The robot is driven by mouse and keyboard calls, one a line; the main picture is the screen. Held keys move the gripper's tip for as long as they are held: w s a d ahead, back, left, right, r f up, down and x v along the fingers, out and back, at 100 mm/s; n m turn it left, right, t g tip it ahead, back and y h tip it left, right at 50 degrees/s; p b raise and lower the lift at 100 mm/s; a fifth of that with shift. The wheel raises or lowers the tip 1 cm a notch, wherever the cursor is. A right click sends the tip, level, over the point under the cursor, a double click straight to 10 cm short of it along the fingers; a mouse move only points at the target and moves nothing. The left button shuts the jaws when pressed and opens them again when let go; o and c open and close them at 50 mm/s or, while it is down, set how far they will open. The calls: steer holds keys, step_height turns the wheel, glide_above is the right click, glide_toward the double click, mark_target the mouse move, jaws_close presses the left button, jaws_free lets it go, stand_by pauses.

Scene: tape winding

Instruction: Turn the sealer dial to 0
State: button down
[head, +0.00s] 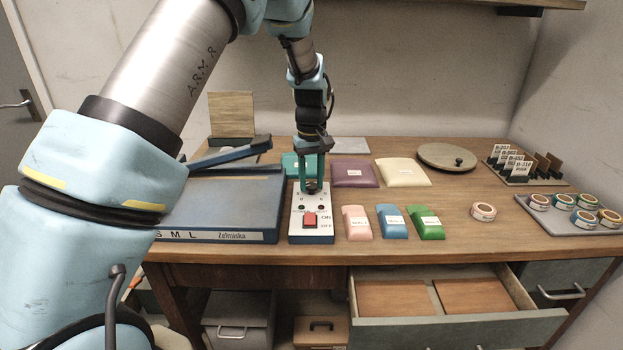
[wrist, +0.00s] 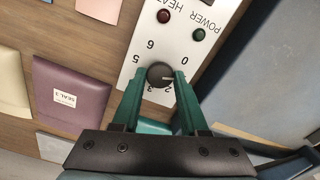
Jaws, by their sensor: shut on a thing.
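The sealer (head: 222,210) is a blue bench unit on the table, with a white control panel (head: 322,232) at its right. The panel carries a red ON/OFF switch (head: 310,220) and two small lamps. The dark round dial (wrist: 159,74) sits on the panel, with the numbers 0, 5 and 6 readable around it in the wrist view. My gripper (wrist: 160,78) is shut on the dial, one green finger on each side. The fingers cover part of the scale, and I cannot tell which number the dial's mark points to. The gripper (head: 312,187) reaches down from above in the head view.
Pink, blue and green pouches (head: 391,221) lie right of the panel; purple (head: 353,173) and cream ones lie behind. A tape roll (head: 483,211) and a tray of rolls (head: 550,222) are further right. A drawer (head: 455,318) stands open below the table.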

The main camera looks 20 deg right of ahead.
mark_target(311, 185)
steer(key=n+p, duration=0.1)
steer(key=n, duration=0.3)
steer(key=shift+n, duration=0.4)
stand_by(0.4)
steer(key=shift+c, duration=2.2)
jaws_free()
steer(key=shift+r, duration=0.15)
step_height(311, 185, up, 11)
steer(key=b, duration=0.2)
steer(key=shift+f+b, duration=0.2)
steer(key=shift+b, duration=0.1)
